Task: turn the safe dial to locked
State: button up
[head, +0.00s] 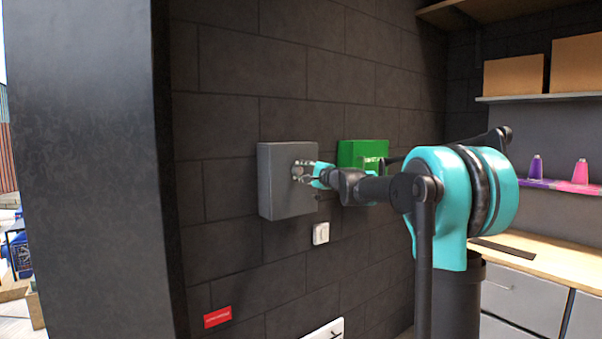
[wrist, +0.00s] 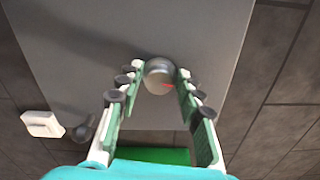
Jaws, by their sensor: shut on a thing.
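The safe (head: 286,197) is a dark grey box on the black block wall, and its grey door (wrist: 85,50) fills much of the wrist view. The safe dial (wrist: 159,74) is a round grey knob with a red mark pointing right in the wrist view. In the head view the dial is small and mostly covered by my gripper (head: 303,171). My gripper (wrist: 156,84) is shut on the dial, with a finger on each side of it. A dark rounded knob or handle (wrist: 84,130) shows on the door beside the left finger. No lock markings are readable.
A green box (head: 358,149) is on the wall right of the safe, behind my arm. A white switch (head: 321,233) is below the safe, and a red sign (head: 217,317) is lower left. A dark pillar (head: 85,170) stands at left. A wooden counter (head: 535,257) is at right.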

jog(key=shift+n, duration=1.1)
jog(key=shift+f, duration=0.1)
jog(key=o, duration=1.1)
jog(key=shift+o, duration=0.2)
jog(key=v, duration=1.2)
